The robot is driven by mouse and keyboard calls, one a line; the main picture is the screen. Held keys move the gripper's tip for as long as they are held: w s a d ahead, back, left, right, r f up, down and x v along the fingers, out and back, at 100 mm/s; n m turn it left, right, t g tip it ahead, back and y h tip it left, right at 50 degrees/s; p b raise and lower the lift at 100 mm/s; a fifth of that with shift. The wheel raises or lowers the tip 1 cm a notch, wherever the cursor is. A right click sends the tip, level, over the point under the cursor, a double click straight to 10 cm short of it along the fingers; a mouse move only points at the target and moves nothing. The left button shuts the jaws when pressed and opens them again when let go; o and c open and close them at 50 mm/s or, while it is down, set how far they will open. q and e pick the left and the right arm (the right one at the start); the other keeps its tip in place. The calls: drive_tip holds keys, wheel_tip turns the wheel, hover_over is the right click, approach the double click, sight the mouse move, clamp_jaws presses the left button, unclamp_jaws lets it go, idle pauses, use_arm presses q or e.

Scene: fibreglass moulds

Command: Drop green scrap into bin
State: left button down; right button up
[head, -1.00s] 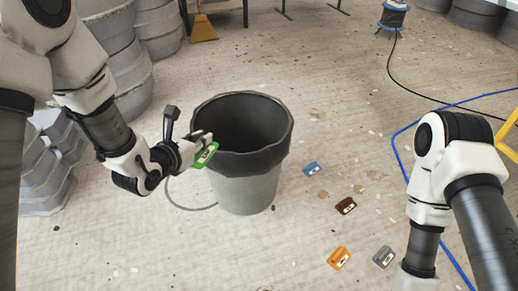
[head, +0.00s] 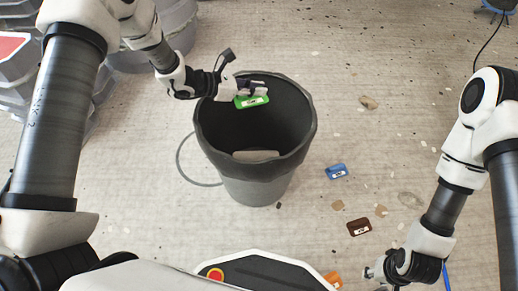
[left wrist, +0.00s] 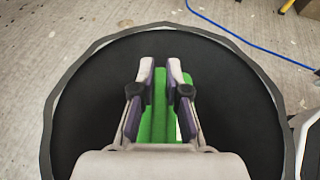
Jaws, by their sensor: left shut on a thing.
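The green scrap (head: 252,102) is a small block with a pale label. My left gripper (head: 251,90) is shut on it and holds it over the mouth of the bin, near the far rim. The bin (head: 257,188) is a grey bucket with a dark upper band and dark inside. In the left wrist view the green scrap (left wrist: 160,112) sits between the fingers of my left gripper (left wrist: 161,72), with the bin's rim (left wrist: 65,88) all around. My right gripper (head: 376,272) hangs low at the bottom right, away from the bin; its fingers are unclear.
A blue scrap (head: 336,171), a brown scrap (head: 359,228) and a partly hidden orange scrap (head: 333,279) lie on the floor right of the bin. Grey moulds (head: 30,75) are stacked at the left. A blue hose (left wrist: 245,38) crosses the floor.

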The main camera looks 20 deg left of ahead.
use_arm(q)
wheel_tip(320, 180, down, 5)
drive_tip(key=shift+r+b, duration=0.1)
drive_tip(key=shift+b, duration=1.15)
drive_tip(key=c, duration=1.1)
unclamp_jaws()
drive_tip(key=v, duration=1.1)
drive_tip(key=shift+a, duration=0.1)
drive_tip(key=shift+s+a+r, duration=0.1)
drive_tip(key=shift+s+a, duration=0.15)
drive_tip(key=shift+a, duration=0.05)
